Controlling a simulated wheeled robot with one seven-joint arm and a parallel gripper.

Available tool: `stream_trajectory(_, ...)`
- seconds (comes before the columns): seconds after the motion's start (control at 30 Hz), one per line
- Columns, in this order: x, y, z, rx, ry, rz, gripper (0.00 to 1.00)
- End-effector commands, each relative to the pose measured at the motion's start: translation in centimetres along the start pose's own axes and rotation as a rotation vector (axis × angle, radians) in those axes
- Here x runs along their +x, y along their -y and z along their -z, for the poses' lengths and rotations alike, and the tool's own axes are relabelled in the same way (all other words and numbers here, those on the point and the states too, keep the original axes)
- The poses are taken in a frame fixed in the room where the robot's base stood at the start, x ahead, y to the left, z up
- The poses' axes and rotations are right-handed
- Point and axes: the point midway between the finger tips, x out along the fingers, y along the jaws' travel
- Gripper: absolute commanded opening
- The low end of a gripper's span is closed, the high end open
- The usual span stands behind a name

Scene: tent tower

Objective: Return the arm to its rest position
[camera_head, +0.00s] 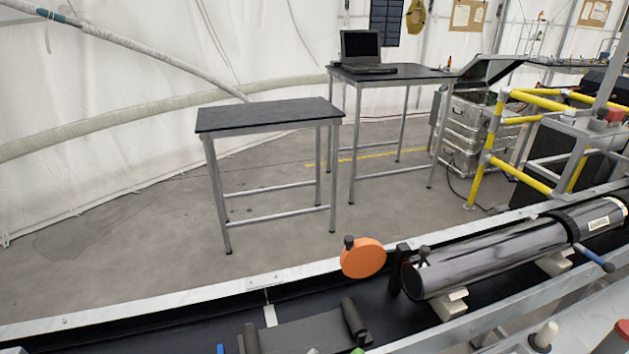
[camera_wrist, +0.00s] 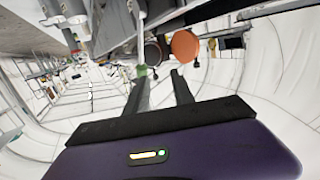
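My gripper (camera_wrist: 160,74) shows in the wrist view with its two dark fingers apart and nothing between them. It points toward an orange disc (camera_wrist: 185,44) and the dark round end of a cylinder (camera_wrist: 153,52), both beyond the fingertips. I cannot tell how far off they are. My gripper is not seen in the head view. There, the orange disc (camera_head: 363,258) with a dark knob stands upright at the left end of the shiny dark cylinder (camera_head: 490,258). The cylinder lies on pale supports in a long black trough.
A small black-topped table (camera_head: 268,115) stands bare on the concrete floor. Behind it, another table holds a laptop (camera_head: 361,52). Yellow railings (camera_head: 488,150) and metal cases (camera_head: 470,130) are at the right. A grey cradle (camera_head: 305,333) sits in the trough. Floor left of the tables is clear.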

Motion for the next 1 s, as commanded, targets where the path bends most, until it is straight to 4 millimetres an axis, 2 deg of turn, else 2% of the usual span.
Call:
stream_trajectory(0.17,-4.4,-3.2,-3.2,-0.004,0.056,0.067,0.3)
stream_trajectory(0.27,-7.4,-6.2,-5.4,-0.012,0.096,0.119,0.3)
stream_trajectory(0.4,-11.1,-11.9,-7.9,-0.029,0.151,0.199,0.3)
stream_trajectory(0.5,-12.6,-16.2,-8.8,-0.046,0.177,0.256,0.3)
stream_trajectory(0.63,-13.3,-21.5,-9.0,-0.071,0.199,0.333,0.3)
stream_trajectory(0.8,-12.4,-27.4,-7.4,-0.105,0.205,0.441,0.3)
stream_trajectory(0.9,-11.2,-29.9,-5.7,-0.123,0.199,0.51,0.3)
stream_trajectory(1.0,-9.9,-31.4,-3.7,-0.137,0.188,0.576,0.3)
